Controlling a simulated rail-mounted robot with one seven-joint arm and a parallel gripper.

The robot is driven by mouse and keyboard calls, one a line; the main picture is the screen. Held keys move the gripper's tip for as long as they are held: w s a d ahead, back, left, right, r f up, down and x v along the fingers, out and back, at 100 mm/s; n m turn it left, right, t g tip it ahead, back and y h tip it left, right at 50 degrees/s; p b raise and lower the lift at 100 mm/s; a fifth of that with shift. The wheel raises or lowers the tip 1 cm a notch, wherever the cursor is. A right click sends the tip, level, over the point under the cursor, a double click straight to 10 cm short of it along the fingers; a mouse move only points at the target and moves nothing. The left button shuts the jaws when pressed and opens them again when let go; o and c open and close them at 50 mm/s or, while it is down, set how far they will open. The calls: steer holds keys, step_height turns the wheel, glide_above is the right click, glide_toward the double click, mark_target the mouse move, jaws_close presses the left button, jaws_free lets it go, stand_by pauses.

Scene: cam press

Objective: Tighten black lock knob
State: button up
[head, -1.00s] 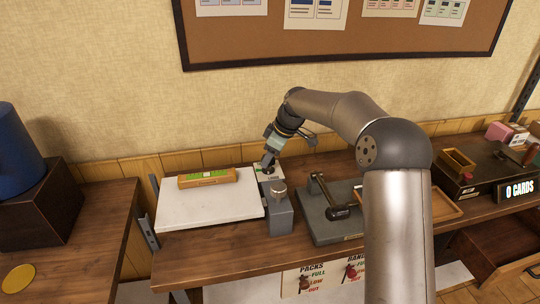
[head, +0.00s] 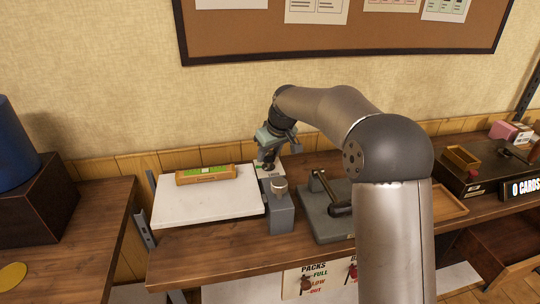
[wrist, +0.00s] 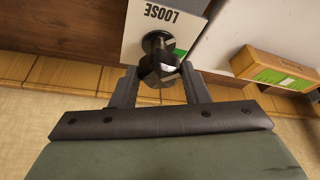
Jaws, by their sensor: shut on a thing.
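The black lock knob (wrist: 158,66) shows in the wrist view between my two fingers, in front of a white and green plate (wrist: 146,32) that reads "LOOSE". My gripper (wrist: 160,76) is shut on the knob, one finger on each side. In the head view my gripper (head: 268,164) points down behind the grey block with a round metal top, at the right edge of the white board. The knob is mostly hidden by the gripper there. A bit of the pale label plate (head: 271,173) shows beside the gripper.
The white board (head: 206,208) carries an orange and green box (head: 206,175). The grey block (head: 280,213) stands close in front of my gripper. The wall is just behind.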

steer(key=m+h, duration=0.1)
steer(key=m, duration=0.1)
steer(key=m+t+h, duration=0.1)
steer(key=m, duration=0.2)
steer(key=shift+a+m, duration=0.2)
steer(key=shift+m, duration=0.1)
steer(key=m+h, duration=0.2)
steer(key=m, duration=0.3)
steer(key=shift+a+m, duration=0.1)
steer(key=shift+m, duration=0.2)
steer(key=o, duration=1)
steer(key=shift+c, duration=0.2)
steer(key=shift+r, duration=0.15)
steer(key=v, duration=1.7)
steer(key=shift+a+r+b, duration=0.15)
steer(key=shift+a+b, duration=0.15)
steer(key=shift+b, duration=0.1)
